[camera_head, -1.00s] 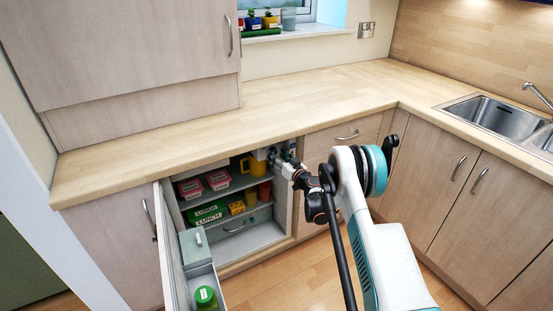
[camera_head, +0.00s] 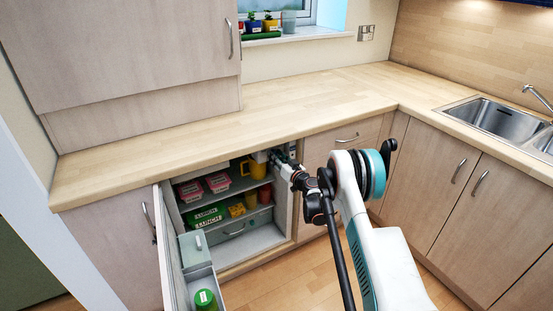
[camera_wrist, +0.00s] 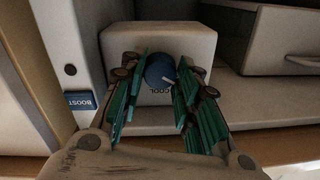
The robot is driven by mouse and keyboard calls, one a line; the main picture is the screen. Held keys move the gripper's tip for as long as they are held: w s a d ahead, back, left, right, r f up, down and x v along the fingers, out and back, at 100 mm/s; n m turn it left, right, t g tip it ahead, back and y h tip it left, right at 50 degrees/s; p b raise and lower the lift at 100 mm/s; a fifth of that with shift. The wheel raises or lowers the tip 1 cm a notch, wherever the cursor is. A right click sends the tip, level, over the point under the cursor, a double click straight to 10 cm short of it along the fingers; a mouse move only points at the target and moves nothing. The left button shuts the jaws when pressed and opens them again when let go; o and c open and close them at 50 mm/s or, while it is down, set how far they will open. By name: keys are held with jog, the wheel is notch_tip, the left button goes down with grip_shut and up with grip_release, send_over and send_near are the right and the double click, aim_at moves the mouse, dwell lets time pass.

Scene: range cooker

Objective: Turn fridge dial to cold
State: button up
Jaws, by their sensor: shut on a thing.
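The pointer points toward the lower right in the wrist view, and the word "COOL" shows partly below the knob. My gripper (camera_wrist: 160,82) has its green-padded fingers on both sides of the dial and is shut on it. In the head view my gripper (camera_head: 276,156) reaches into the upper right of the open fridge (camera_head: 283,215), and the dial is hidden there.
A blue "BOOST" label (camera_wrist: 80,100) and dark button sit left of the dial box. The fridge shelves hold pink tubs (camera_head: 218,182), a yellow jug (camera_head: 254,169) and green lunch boxes (camera_head: 207,216). The open fridge door (camera_head: 172,250) stands at the left, and the worktop (camera_head: 200,128) above is clear.

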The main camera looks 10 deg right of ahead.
jog(key=m, duration=1.8)
jog(key=shift+a+t+h, duration=0.1)
jog(key=shift+t+h, duration=0.2)
jog(key=shift+t, duration=0.1)
jog(key=m, duration=0.6)
jog(key=shift+h, duration=0.3)
jog(key=shift+m, duration=0.4)
jog(key=o, duration=1.1)
jog(key=shift+c, duration=0.2)
jog(key=v, duration=1.2)
jog(key=shift+f, duration=0.15)
